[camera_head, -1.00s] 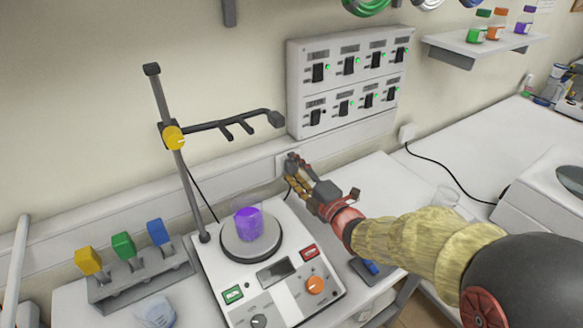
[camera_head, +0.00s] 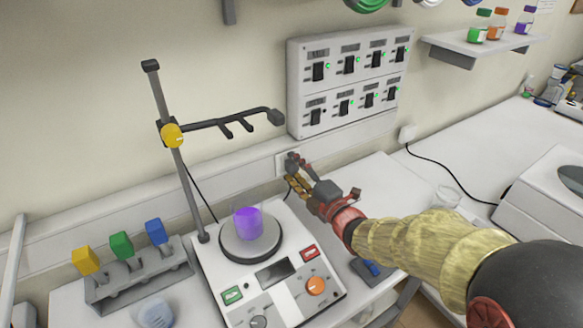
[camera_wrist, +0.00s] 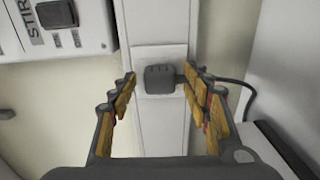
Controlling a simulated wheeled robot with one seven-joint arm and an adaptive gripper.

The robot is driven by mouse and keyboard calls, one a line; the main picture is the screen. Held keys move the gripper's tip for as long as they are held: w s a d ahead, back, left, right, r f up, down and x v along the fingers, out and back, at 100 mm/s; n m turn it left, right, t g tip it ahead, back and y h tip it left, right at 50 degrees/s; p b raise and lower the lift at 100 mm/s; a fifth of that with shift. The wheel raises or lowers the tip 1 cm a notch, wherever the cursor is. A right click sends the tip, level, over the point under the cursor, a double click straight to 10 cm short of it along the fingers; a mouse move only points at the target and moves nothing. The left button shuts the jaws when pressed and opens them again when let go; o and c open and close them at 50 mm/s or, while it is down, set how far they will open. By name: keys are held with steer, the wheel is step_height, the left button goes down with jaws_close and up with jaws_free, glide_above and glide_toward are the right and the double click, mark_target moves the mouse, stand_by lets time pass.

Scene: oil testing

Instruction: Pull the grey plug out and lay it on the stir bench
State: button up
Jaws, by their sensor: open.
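The grey plug (camera_wrist: 160,79) sits in a white wall socket plate (camera_wrist: 146,54), with a dark cable leading off to the right in the wrist view. My gripper (camera_wrist: 160,75) is open and faces the plug, with one finger on each side of it. A gap shows on the left; the right finger is close to the plug and cable, and I cannot tell whether it touches. In the head view my gripper (camera_head: 297,174) is at the wall and largely hides the plug. The white stir bench (camera_head: 372,188) lies below, carrying a stirrer (camera_head: 272,271) with a purple vessel (camera_head: 247,223).
A stand (camera_head: 171,150) with a dark side arm rises left of the gripper. A white switch panel (camera_head: 347,80) is on the wall just above. A second plug (camera_head: 407,132) with a black cable is to the right. Bare bench shows right of the stirrer, behind my arm.

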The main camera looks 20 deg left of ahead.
steer(key=c, duration=0.3)
stand_by(0.4)
jaws_close()
stand_by(0.3)
steer(key=b+v, duration=0.1)
steer(key=v, duration=0.5)
stand_by(1.3)
stand_by(0.4)
